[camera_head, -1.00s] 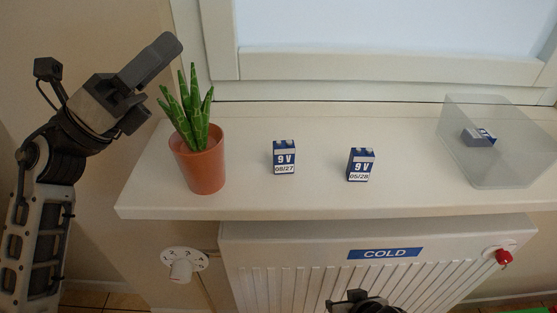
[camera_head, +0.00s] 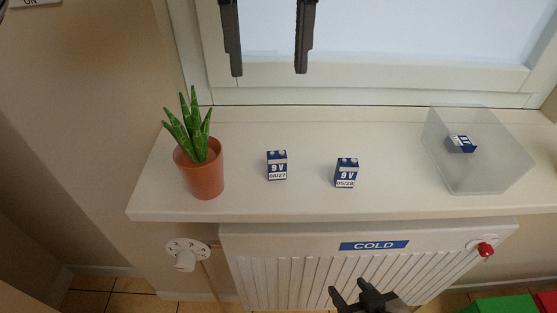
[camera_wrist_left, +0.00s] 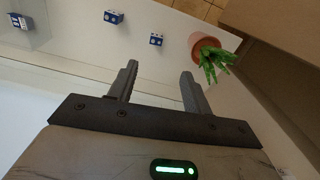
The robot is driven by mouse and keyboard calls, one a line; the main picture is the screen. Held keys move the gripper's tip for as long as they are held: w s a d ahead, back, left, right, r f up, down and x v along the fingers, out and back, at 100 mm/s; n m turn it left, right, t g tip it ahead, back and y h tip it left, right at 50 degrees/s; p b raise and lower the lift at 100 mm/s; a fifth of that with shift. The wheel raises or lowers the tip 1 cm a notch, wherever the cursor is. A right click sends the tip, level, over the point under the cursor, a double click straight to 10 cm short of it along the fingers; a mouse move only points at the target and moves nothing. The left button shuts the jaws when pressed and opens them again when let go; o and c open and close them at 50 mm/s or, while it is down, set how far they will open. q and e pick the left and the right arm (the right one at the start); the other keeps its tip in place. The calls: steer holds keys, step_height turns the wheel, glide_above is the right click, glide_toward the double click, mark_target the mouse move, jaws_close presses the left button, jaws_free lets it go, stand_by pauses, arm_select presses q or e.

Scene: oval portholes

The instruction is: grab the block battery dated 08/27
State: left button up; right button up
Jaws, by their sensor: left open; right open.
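The block battery dated 08/27 (camera_head: 277,166) is a small blue and white 9 V block standing on the white windowsill, right of the potted plant. It also shows in the left wrist view (camera_wrist_left: 156,40), beyond and between my fingers. A similar battery dated 05/28 (camera_head: 346,173) stands to its right. My left gripper (camera_head: 268,74) hangs in from the top edge, open and empty, its fingers in front of the window and above the 08/27 battery in the picture. My right gripper (camera_head: 368,297) is low in front of the radiator, open and empty.
An aloe in a terracotta pot (camera_head: 201,174) stands left on the sill (camera_head: 240,204). A clear bin (camera_head: 493,180) at the right holds another blue battery (camera_head: 461,144), its date unreadable. Below is a radiator labelled COLD (camera_head: 374,245). The sill around the 08/27 battery is clear.

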mark_target(276, 153)
arm_select(q)
step_height(276, 153, down, 10)
steer(key=shift+d+f+p, duration=0.1)
steer(key=shift+f+p, duration=0.15)
steer(key=shift+p, duration=0.1)
steer(key=shift+d+f+p, duration=0.15)
steer(key=shift+f+p, duration=0.25)
steer(key=shift+f, duration=0.95)
steer(key=shift+d+f+p, duration=0.1)
steer(key=shift+f+p, duration=0.25)
steer(key=shift+f, duration=1)
steer(key=c, duration=1.1)
